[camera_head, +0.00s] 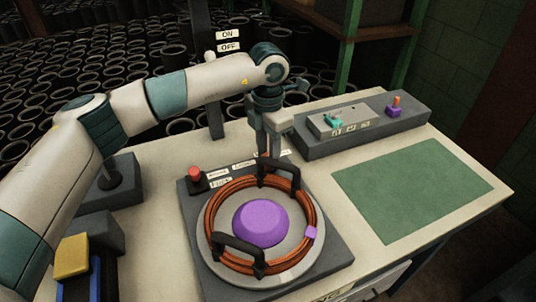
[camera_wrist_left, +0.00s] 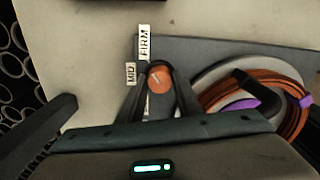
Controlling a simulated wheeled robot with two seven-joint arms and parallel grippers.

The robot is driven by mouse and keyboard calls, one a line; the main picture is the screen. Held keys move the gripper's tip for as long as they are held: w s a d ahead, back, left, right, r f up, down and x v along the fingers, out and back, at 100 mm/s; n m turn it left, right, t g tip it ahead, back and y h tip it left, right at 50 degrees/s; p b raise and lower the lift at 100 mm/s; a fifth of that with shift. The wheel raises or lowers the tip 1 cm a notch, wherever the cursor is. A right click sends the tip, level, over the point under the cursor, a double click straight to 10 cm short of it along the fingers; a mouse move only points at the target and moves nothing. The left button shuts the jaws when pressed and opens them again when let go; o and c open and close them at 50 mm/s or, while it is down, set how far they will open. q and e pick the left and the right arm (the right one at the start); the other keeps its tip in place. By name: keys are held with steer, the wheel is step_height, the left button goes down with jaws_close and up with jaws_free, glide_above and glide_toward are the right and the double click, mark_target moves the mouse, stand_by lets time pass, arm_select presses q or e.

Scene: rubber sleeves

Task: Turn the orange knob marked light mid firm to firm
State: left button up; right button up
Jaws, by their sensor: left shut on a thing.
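The orange knob (camera_wrist_left: 159,79) shows in the left wrist view between the fingertips of my left gripper (camera_wrist_left: 160,72), which is shut on it. A pale mark crosses the knob's face; I cannot tell for sure which label it points at. The label MID (camera_wrist_left: 131,73) is beside the knob to the left, and the label FIRM (camera_wrist_left: 145,42) is just above it. The light label is not readable. In the head view my left gripper (camera_head: 268,150) reaches down at the back edge of the grey machine base, and the knob is hidden there.
The grey base (camera_head: 335,250) carries an orange coil (camera_head: 212,215) with black handles around a purple dome (camera_head: 260,223). A red button (camera_head: 195,173) stands at its left corner. A grey box (camera_head: 355,130) sits behind. The green mat (camera_head: 410,190) is bare.

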arm_select(q)
steer(key=o, duration=1)
steer(key=shift+o, duration=0.2)
steer(key=shift+w+r, duration=0.1)
steer(key=shift+r, duration=0.75)
step_height(320, 180, up, 6)
steer(key=shift+f+b, duration=0.1)
steer(key=shift+b, duration=0.5)
step_height(320, 180, up, 10)
steer(key=shift+b, duration=0.45)
arm_select(e)
steer(key=r, duration=0.2)
steer(key=shift+w+r+g, duration=0.3)
steer(key=shift+r, duration=0.1)
steer(key=shift+s+d, duration=0.1)
